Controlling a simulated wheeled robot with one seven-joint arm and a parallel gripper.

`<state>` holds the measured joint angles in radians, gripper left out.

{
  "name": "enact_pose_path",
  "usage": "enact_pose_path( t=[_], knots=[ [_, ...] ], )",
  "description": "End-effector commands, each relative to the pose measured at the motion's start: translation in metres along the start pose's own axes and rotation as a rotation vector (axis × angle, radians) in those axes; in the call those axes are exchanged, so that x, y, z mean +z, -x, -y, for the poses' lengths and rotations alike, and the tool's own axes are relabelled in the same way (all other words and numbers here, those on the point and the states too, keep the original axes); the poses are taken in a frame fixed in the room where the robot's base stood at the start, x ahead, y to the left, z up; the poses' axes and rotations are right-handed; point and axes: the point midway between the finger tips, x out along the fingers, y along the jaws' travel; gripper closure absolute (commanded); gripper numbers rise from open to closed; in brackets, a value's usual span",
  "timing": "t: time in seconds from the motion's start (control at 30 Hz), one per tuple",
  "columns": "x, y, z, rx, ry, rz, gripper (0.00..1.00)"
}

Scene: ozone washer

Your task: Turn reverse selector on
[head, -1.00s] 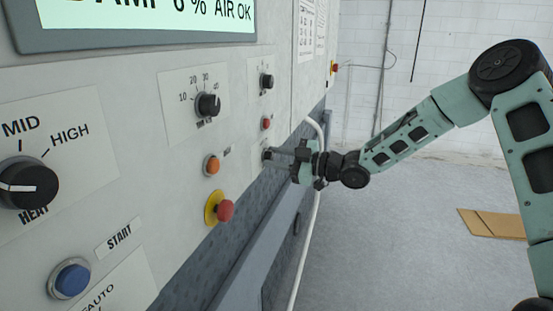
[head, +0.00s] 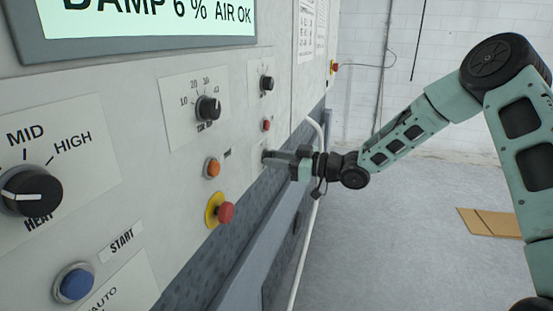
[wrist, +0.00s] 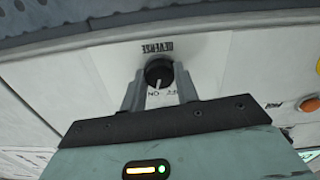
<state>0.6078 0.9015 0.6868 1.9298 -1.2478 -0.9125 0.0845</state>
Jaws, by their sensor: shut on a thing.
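The reverse selector (wrist: 159,72) is a small round black knob on a white label plate, seen in the wrist view. The word REVERSE shows upside down above it, with ON at lower left and OFF at lower right. Its white pointer line points down in the picture, leaning slightly toward ON. My gripper (wrist: 159,82) is shut on the knob, one grey finger on each side. In the head view, my gripper (head: 268,159) reaches the panel from the right, and its fingertips hide the selector.
The control panel (head: 130,180) carries an orange button (head: 212,167) and a red mushroom button (head: 226,212) on yellow left of my gripper. A small red button (head: 266,125) and a black knob (head: 267,83) sit above it. A white pipe (head: 300,250) runs below.

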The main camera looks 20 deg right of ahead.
Motion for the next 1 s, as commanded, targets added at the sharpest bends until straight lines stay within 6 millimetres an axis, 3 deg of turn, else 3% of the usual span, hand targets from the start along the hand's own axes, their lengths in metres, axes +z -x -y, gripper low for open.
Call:
enact_pose_path(
  t=[0.27,0.3,0.37,0.73,0.87,1.0],
  knots=[
    [0.000,0.000,0.000,0.001,-0.002,0.000,0.92],
    [0.000,0.000,0.000,0.001,-0.002,0.000,0.59],
    [0.000,0.000,0.000,0.001,-0.002,0.000,0.48],
    [0.001,0.006,0.000,0.001,0.001,0.001,0.48],
    [0.003,0.025,-0.001,0.004,0.001,0.002,0.48],
    [0.004,0.057,-0.001,0.005,0.003,0.002,0.48]
  ],
)
